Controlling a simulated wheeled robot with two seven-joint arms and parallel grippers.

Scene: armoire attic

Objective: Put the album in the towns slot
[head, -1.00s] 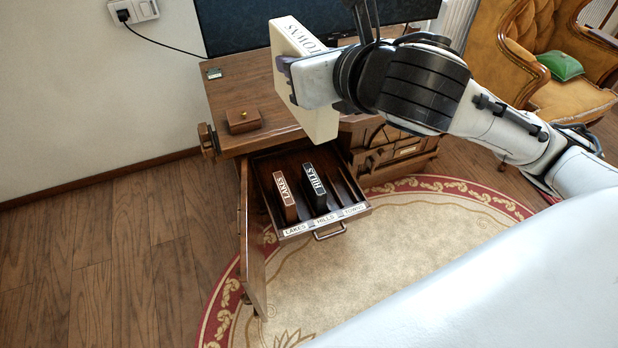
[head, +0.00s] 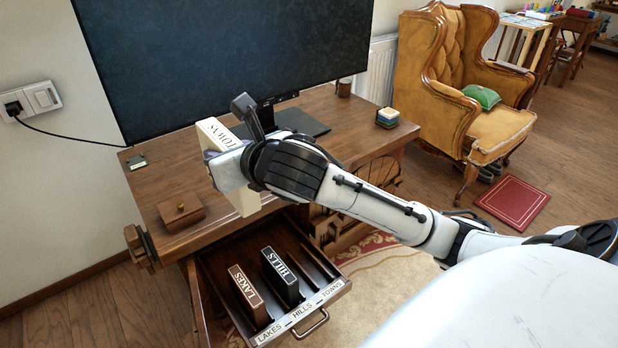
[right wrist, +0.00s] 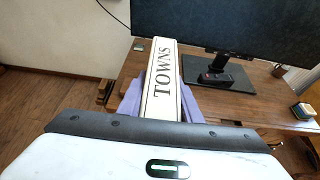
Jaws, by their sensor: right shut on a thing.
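The cream album (head: 219,137), with TOWNS on its spine, is held by my right gripper (head: 228,172) above the front of the desk. In the right wrist view the album (right wrist: 168,85) sits between the purple finger pads (right wrist: 131,98). Below it is an open drawer (head: 337,290) with labels LAKES, HILLS and TOWNS along its front. A brown LAKES album (head: 247,291) and a black HILLS album (head: 282,272) stand in their slots. The TOWNS slot (head: 318,262) at the right is empty. My left gripper is not in view.
The desk (head: 160,172) holds a small wooden box (head: 181,212), a large dark screen (head: 220,60) and a stack of coasters (head: 388,117). An armchair (head: 450,80) stands at the right.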

